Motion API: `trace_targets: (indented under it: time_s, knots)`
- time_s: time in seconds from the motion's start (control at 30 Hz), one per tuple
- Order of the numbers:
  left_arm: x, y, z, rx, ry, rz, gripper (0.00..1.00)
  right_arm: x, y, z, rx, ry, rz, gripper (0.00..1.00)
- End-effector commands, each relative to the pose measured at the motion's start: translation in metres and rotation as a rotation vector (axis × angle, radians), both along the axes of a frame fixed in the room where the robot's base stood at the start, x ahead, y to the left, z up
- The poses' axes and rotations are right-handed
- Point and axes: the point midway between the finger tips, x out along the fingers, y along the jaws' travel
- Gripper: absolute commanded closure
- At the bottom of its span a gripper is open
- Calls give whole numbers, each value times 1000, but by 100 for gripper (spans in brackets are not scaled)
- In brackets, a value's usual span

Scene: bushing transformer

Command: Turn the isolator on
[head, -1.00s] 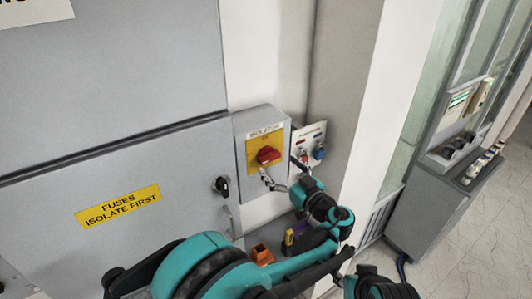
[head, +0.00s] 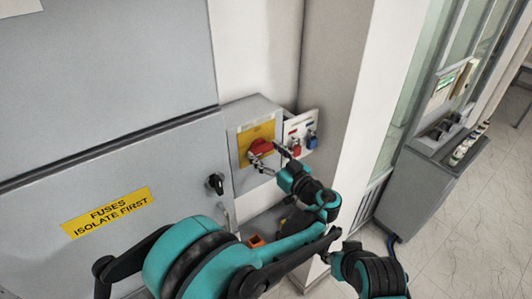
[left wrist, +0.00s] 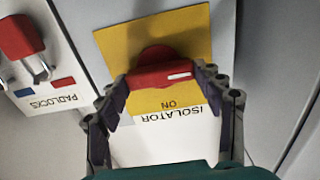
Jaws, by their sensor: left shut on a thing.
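The isolator is a grey box (head: 234,165) on the wall with a yellow plate (head: 246,134) and a red rotary handle (head: 260,147). In the left wrist view the red handle (left wrist: 165,77) lies roughly level across the yellow plate (left wrist: 195,45), with a white mark near its right end. The words "ISOLATOR" and "ON" appear upside down beside it. My left gripper (left wrist: 168,82) is shut on the handle, one finger at each end. In the head view my left gripper (head: 262,158) partly covers the handle.
A padlock board (head: 301,132) with red and blue padlocks hangs close to the right of the isolator. A grey cabinet with a "FUSES ISOLATE FIRST" label (head: 108,212) and a black knob (head: 215,183) stands left. A white wall edge (head: 348,130) lies to the right.

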Motion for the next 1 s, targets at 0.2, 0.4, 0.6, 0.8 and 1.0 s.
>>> trace_targets:
  time_s: [0.2,0.4,0.6,0.8,1.0]
  knots:
    - [1,1,-1,53,37,1,62,0,0,-7,0,0,0,66]
    - [1,1,-2,164,116,1,62,0,0,-19,0,0,0,66]
    - [1,1,-2,314,225,2,62,0,0,-33,0,0,0,66]
    - [1,0,-2,467,337,3,62,0,0,-45,0,0,0,66]
    - [2,0,-2,621,448,4,62,0,0,-55,0,0,0,66]
